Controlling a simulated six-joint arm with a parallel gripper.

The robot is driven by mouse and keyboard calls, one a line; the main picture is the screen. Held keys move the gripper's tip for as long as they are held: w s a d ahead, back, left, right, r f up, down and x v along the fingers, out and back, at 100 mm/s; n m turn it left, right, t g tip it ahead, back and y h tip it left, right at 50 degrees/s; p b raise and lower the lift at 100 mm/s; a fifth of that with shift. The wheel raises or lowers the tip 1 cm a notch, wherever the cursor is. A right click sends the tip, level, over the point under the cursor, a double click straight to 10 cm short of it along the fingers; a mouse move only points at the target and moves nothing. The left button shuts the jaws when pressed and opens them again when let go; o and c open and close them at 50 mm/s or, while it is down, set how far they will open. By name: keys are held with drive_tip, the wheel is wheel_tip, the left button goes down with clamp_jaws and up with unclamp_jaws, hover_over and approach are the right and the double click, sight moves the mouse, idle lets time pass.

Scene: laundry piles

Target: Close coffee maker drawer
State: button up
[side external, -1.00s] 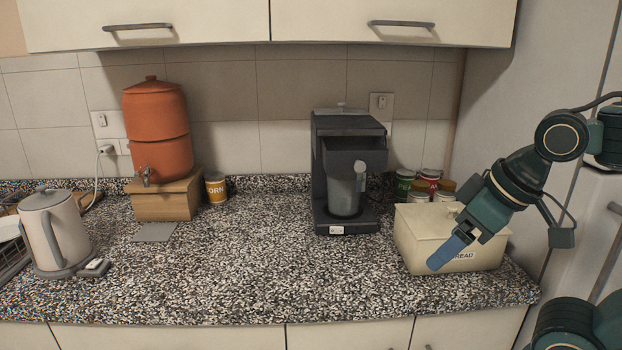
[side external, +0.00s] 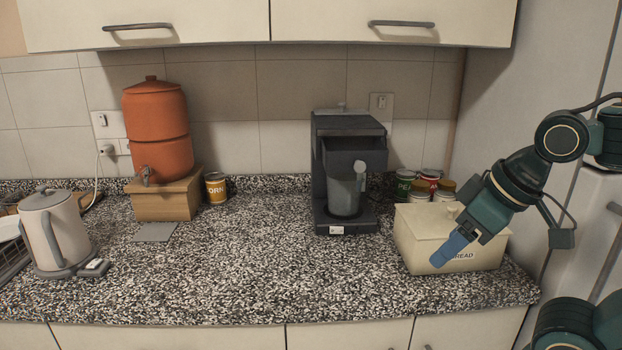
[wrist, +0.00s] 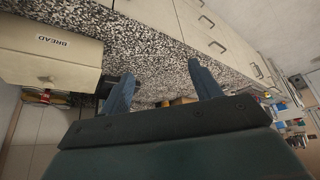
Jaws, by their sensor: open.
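The dark grey coffee maker (side external: 325,190) stands at the back of the counter, right of the middle. Its drawer (side external: 354,157) at the top front sticks out, with a round light knob on its face. A grey jug (side external: 345,193) stands below the drawer. My gripper (side external: 440,262) is at the right, in front of the bread box and apart from the coffee maker. In the wrist view my gripper (wrist: 163,88) shows two blue fingers spread wide with nothing between them. The coffee maker is mostly hidden behind a finger in the wrist view, if it shows there at all.
The cream bread box (side external: 415,240) lies behind my gripper; it also shows in the wrist view (wrist: 45,65). Several cans (side external: 404,183) stand behind it. A kettle (side external: 45,235) and an orange dispenser (side external: 157,128) are at the left. The middle counter (side external: 240,260) is clear.

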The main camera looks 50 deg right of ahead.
drive_tip(key=shift+w+r, duration=0.2)
drive_tip(key=shift+w, duration=0.05)
drive_tip(key=c, duration=0.4)
drive_tip(key=w+r+n, duration=0.1)
drive_tip(key=w+d+r+n, duration=0.1)
drive_tip(key=w+r, duration=0.1)
drive_tip(key=w+d+r, duration=0.1)
drive_tip(key=w, duration=0.1)
drive_tip(key=shift+w+r+n+t, duration=0.2)
drive_tip(key=shift+n+t, duration=0.1)
drive_tip(key=shift+n, duration=0.1)
clamp_jaws()
drive_tip(key=w+d+r+n+t, duration=0.1)
drive_tip(key=w+d+r+n, duration=0.4)
drive_tip(key=w, duration=0.4)
drive_tip(key=shift+d+r+h, duration=0.4)
drive_tip(key=shift+d+r, duration=0.3)
drive_tip(key=shift+d, duration=0.15)
